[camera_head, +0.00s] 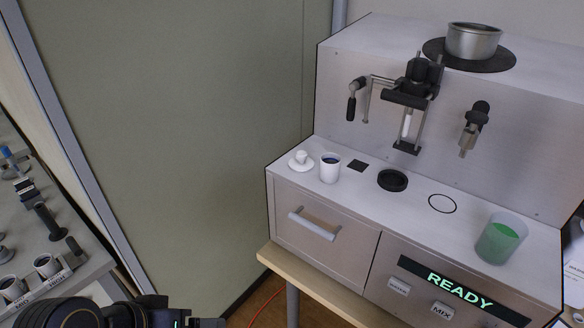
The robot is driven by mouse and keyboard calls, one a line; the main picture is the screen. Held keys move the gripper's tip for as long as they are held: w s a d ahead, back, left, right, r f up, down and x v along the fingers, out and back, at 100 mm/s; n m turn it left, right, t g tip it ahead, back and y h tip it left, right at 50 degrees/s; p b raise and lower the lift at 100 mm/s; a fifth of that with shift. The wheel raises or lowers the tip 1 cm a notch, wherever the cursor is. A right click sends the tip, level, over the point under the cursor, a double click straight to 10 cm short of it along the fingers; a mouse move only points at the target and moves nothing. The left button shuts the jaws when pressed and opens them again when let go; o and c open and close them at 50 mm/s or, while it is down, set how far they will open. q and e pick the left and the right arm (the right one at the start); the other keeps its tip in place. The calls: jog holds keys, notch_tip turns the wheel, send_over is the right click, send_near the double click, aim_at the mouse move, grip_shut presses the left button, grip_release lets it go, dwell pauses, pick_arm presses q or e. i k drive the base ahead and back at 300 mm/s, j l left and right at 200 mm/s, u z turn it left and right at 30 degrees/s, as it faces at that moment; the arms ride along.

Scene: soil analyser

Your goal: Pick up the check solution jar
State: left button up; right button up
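No readable label marks a check solution jar, so I cannot tell for sure which vessel it is. A small white jar (330,168) with dark blue contents stands upright and open on the analyser's ledge. A white knobbed lid (300,160) lies just left of it. A clear beaker of green liquid (502,240) stands at the ledge's right end. My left gripper (205,323) is partly in view at the bottom edge, well below and left of the white jar and apart from it. Its fingertips are mostly cut off. My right gripper is not in view.
The analyser (425,215) has a drawer handle (312,225), a READY display (445,283) and a metal pot (472,41) on top. A black ring (393,180) sits on the ledge. Labelled cups (47,265) stand on a left-hand bench (93,290). A green partition (190,110) stands between.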

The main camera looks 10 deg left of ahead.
aim_at(504, 232)
jog(key=z, duration=1.25)
